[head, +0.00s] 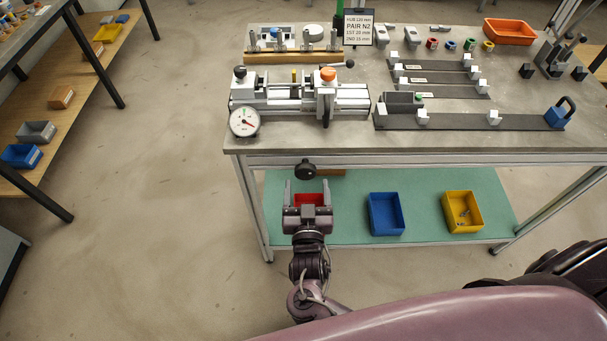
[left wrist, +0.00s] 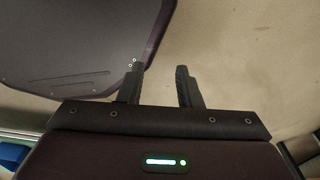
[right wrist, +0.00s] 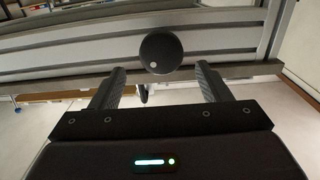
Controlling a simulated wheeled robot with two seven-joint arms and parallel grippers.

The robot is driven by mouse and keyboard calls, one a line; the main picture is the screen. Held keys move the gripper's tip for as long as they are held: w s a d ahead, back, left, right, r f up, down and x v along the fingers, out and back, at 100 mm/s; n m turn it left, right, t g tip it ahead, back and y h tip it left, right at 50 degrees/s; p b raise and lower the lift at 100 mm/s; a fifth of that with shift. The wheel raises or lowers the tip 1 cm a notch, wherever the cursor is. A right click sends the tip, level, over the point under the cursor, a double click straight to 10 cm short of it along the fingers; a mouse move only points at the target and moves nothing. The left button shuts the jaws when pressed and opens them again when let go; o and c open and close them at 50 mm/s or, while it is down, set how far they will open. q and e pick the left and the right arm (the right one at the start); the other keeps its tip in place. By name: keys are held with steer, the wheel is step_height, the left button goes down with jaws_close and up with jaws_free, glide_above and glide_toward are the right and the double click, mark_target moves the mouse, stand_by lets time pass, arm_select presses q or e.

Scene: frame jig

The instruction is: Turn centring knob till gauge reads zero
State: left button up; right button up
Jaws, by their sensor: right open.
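The black round centring knob (head: 305,168) stands out in front of the bench's front edge. It also shows in the right wrist view (right wrist: 160,53), with a small white dot on its face. My right gripper (head: 307,184) is open just in front of the knob. In the right wrist view its fingertips (right wrist: 160,72) lie to either side of the knob, apart from it. The white dial gauge (head: 244,121) sits at the bench's front left. Its red needle points to the lower right; the figures are too small to read. My left gripper (left wrist: 158,72) is open and empty, away from the bench.
The grey clamping jig (head: 350,100) with an orange knob (head: 328,73) stands on the bench (head: 300,138). Dark rails with white blocks (head: 460,121) lie to its right. Red (head: 311,200), blue (head: 386,213) and yellow bins (head: 463,211) sit on the lower shelf.

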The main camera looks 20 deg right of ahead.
mark_target(306, 174)
steer(key=x, duration=0.2)
steer(key=shift+w, duration=0.4)
steer(key=shift+w+d, duration=0.1)
steer(key=shift+w, duration=0.3)
steer(key=shift+w+d, duration=0.1)
steer(key=shift+w, duration=0.25)
steer(key=c, duration=0.9)
arm_select(q)
steer(key=shift+a+r, duration=0.3)
steer(key=shift+a, duration=0.25)
